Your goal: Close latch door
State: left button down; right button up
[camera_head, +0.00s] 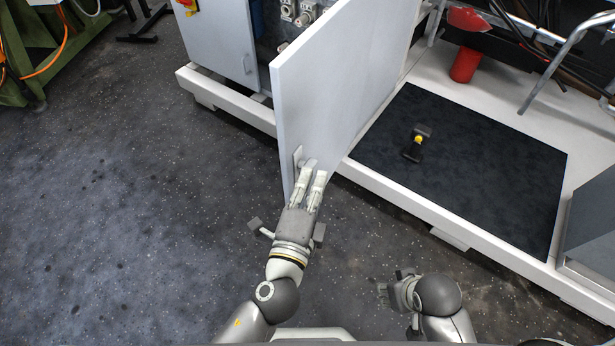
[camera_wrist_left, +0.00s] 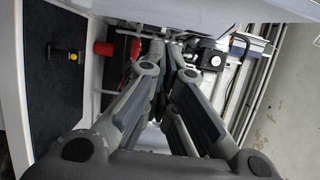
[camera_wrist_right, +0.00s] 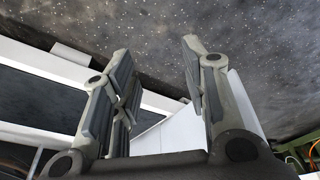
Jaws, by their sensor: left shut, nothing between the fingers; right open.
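The latch door (camera_head: 335,90) is a tall light grey panel, standing open and jutting out from the white-framed cabinet. A small pale plate (camera_head: 298,157) is on its near edge, probably the latch part. My left gripper (camera_head: 311,170) is shut and empty, its fingertips at the door's right face near that edge; I cannot tell whether they touch. In the left wrist view the closed fingertips (camera_wrist_left: 165,42) lie just below a pale panel (camera_wrist_left: 190,10). My right gripper (camera_head: 386,290) is open and empty, low and away from the door; its spread fingers show in the right wrist view (camera_wrist_right: 157,50).
Right of the door, a black mat (camera_head: 480,165) lies on the white base (camera_head: 400,200), with a small black-and-yellow item (camera_head: 416,143) on it. A grey box (camera_head: 590,225) is at the right edge. The floor left (camera_head: 130,200) is clear.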

pick_arm(q)
jog(key=w+a, duration=0.1)
jog(key=w, duration=0.8)
jog(key=shift+w+a+p, duration=0.15)
jog(key=shift+w+p, duration=0.2)
pick_arm(e)
jog(key=x, duration=0.3)
jog(key=shift+s+f, duration=0.15)
jog(key=shift+s, duration=0.15)
pick_arm(q)
jog(key=shift+a, duration=0.1)
